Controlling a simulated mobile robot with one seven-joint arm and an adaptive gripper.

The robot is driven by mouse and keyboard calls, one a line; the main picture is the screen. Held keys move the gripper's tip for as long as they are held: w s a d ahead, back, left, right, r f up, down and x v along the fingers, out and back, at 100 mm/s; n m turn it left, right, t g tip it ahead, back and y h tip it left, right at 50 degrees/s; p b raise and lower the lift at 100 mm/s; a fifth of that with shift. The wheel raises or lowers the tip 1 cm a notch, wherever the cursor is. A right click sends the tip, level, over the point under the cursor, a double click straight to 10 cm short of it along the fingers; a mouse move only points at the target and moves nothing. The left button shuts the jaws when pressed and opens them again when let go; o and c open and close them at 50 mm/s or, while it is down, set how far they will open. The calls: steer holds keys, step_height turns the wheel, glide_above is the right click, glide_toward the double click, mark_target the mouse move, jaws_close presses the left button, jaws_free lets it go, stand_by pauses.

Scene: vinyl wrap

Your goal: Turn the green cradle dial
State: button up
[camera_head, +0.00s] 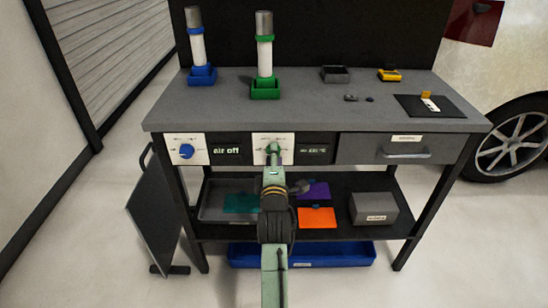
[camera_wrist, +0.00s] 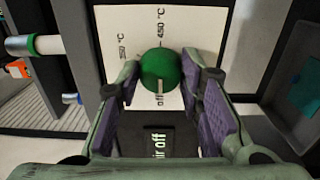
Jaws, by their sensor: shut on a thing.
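The green cradle dial (camera_wrist: 160,68) is a round green knob on a white panel (camera_wrist: 205,35), with "off", "350 °C" and "450 °C" printed around it. A pale mark on its face sits on the side toward "off". My gripper (camera_wrist: 168,88) has its purple-padded fingers on both sides of the dial, shut on it. In the head view my gripper (camera_head: 273,158) reaches the white panel on the bench front and mostly hides the dial. The green cradle (camera_head: 265,90) stands on the bench above, holding a white and grey tool (camera_head: 265,50) upright.
A blue dial (camera_head: 186,152) with an "air off" display (camera_head: 226,150) is to the left. A small display (camera_head: 314,150) and a drawer (camera_head: 405,149) are to the right. The blue cradle (camera_head: 202,76) stands on the bench. Below, a shelf holds coloured sheets and a grey box (camera_head: 373,209).

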stand_by(0.3)
steer(key=o, duration=1.2)
steer(key=shift+c, duration=0.2)
steer(key=s, duration=1.2)
